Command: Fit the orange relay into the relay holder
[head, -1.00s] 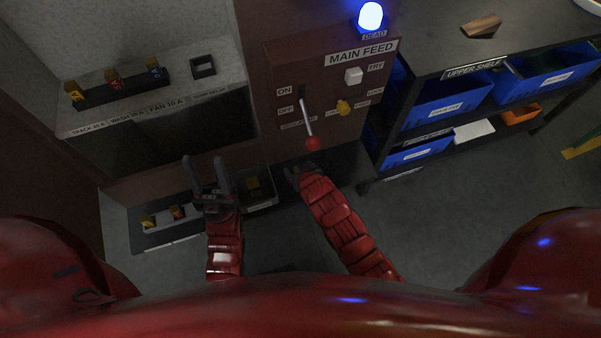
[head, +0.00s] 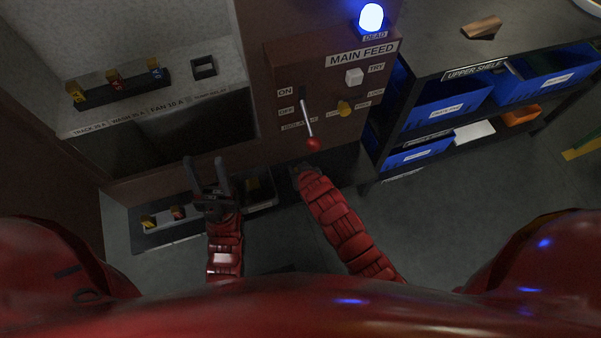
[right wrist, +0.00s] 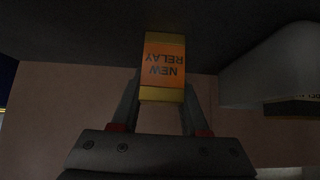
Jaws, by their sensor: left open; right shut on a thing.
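The orange relay (right wrist: 164,62), marked NEW RELAY, is in the right wrist view, with its lettering upside down. My right gripper (right wrist: 160,92) is shut on it, one finger on each side. In the head view my right gripper (head: 306,170) is small and dark below the red-knobbed lever, and the relay cannot be made out there. A square black-rimmed socket (head: 204,67), which looks like the relay holder, sits on the grey panel at the upper left, right of the fuse row. It is apart from both grippers. My left gripper (head: 205,172) is open and empty, fingers pointing up the picture.
A fuse row (head: 120,87) sits on the grey panel above a dark recess (head: 175,130). A low tray (head: 185,222) holds several fuses. The MAIN FEED box has a lever (head: 308,125), and a blue lamp (head: 371,17) glows above it. Shelves with blue bins (head: 445,105) stand right.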

